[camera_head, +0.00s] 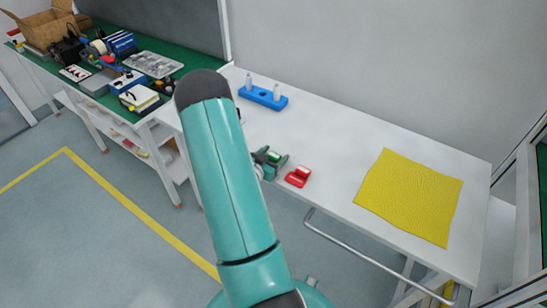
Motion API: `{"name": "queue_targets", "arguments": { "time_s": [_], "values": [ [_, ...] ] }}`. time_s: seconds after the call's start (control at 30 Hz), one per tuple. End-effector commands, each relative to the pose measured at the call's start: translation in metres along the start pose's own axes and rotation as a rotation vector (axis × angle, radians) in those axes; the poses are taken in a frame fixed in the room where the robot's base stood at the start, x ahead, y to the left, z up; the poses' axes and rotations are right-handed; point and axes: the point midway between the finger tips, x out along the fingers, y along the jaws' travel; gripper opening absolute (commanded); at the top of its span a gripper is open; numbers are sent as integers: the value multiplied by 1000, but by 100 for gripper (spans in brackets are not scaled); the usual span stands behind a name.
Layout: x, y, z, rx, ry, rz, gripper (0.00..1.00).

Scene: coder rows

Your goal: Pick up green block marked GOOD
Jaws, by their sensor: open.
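My gripper (272,161) is low over the white table, near its front edge, partly hidden behind my teal arm. It is open. A small green block with a white top (274,155) shows at the fingers. It looks to be between or just beyond them; I cannot tell if they touch it. Any word on the block is too small to read.
A red block (298,176) sits just right of my gripper. A blue holder (263,97) with white bottles stands toward the back. A yellow mat (410,195) lies at the right. A cluttered green-topped bench (182,72) is at left. Table between holder and mat is clear.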

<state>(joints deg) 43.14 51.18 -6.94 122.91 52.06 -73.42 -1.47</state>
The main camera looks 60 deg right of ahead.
Motion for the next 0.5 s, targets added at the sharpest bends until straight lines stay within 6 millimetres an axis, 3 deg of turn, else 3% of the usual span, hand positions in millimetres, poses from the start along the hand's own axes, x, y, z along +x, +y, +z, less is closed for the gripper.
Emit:
{"name": "queue_targets", "arguments": {
  "time_s": [0.1,0.33,0.5],
  "values": [
    [0,0,0,0,0,0,65],
    [-1,0,0,0,0,0,20],
    [-1,0,0,0,0,0,19]
  ]
}}
